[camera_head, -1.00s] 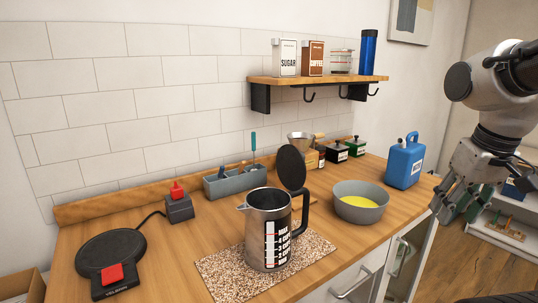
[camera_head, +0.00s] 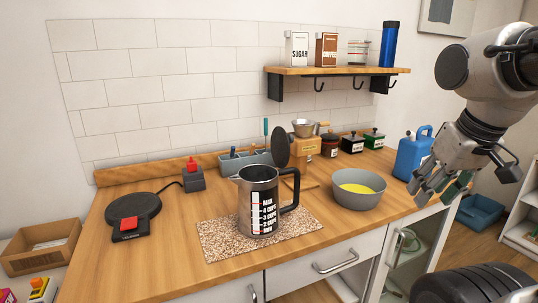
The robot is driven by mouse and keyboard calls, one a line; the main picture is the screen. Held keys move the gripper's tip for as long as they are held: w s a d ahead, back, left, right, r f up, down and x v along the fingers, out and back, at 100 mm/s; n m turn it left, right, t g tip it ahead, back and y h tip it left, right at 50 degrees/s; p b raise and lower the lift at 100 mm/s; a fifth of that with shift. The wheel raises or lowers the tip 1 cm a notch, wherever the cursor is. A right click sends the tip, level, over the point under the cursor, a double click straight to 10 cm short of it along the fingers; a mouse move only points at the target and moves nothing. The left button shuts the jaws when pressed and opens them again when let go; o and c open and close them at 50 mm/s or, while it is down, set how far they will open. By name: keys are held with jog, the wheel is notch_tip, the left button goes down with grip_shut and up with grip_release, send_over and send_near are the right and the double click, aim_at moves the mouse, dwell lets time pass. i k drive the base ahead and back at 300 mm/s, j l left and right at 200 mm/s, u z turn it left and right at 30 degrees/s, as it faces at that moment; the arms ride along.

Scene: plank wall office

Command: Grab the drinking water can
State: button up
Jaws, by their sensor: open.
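My gripper (camera_head: 434,196) is open and empty. It hangs at the counter's right front edge, in front of the can and to its lower right in the picture. In this view the gripper and wrist overlap the can's right side, and I cannot tell the exact gap between them.
A grey bowl (camera_head: 358,201) with yellow content stands left of the can. A steel kettle (camera_head: 258,212) with its lid up stands on a speckled mat (camera_head: 214,240). Small jars (camera_head: 352,143) stand behind. A shelf (camera_head: 340,71) hangs above. A cardboard box (camera_head: 38,262) is at lower left.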

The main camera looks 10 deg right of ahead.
aim_at(412, 150)
jog(key=k+l+u, duration=0.1)
jog(key=l+u, duration=0.2)
jog(key=k+l+u, duration=0.15)
jog(key=l+u, duration=0.15)
jog(key=z, duration=1.25)
jog(key=i+l+z, duration=0.1)
jog(key=i+z, duration=0.4)
